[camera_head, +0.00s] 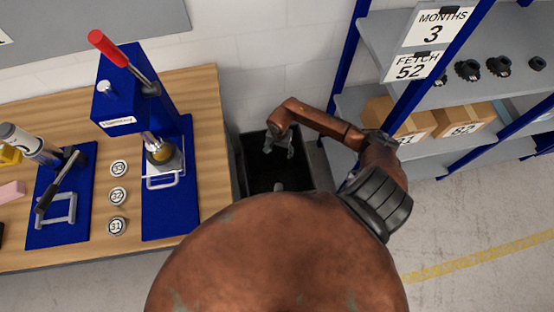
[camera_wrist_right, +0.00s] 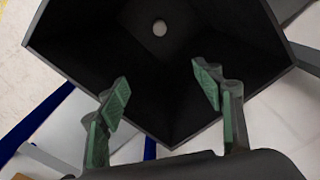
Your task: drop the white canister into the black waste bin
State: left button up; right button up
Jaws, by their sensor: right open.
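The black waste bin (camera_head: 242,165) stands on the floor just right of the wooden table. My right gripper (camera_head: 280,146) is over the bin's opening, pointing down. In the right wrist view its two green-padded fingers (camera_wrist_right: 162,92) are spread wide with nothing between them. A small pale round thing, which looks like the white canister (camera_wrist_right: 159,28), shows inside the bin in the right wrist view, apart from the fingers. A small greyish shape also shows low in the bin in the head view (camera_head: 278,187). My left gripper is not in view.
The wooden table (camera_head: 212,120) bears a blue press (camera_head: 125,95) with a red-tipped lever, another blue-based device (camera_head: 60,215) and several round numbered pieces (camera_head: 117,196). A blue-framed shelf (camera_head: 430,150) with cardboard boxes (camera_head: 462,120) stands to the right of the bin.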

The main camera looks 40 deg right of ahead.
notch_tip(320, 180, up, 8)
jog(key=shift+f, duration=0.25)
dwell(0.4)
dwell(0.3)
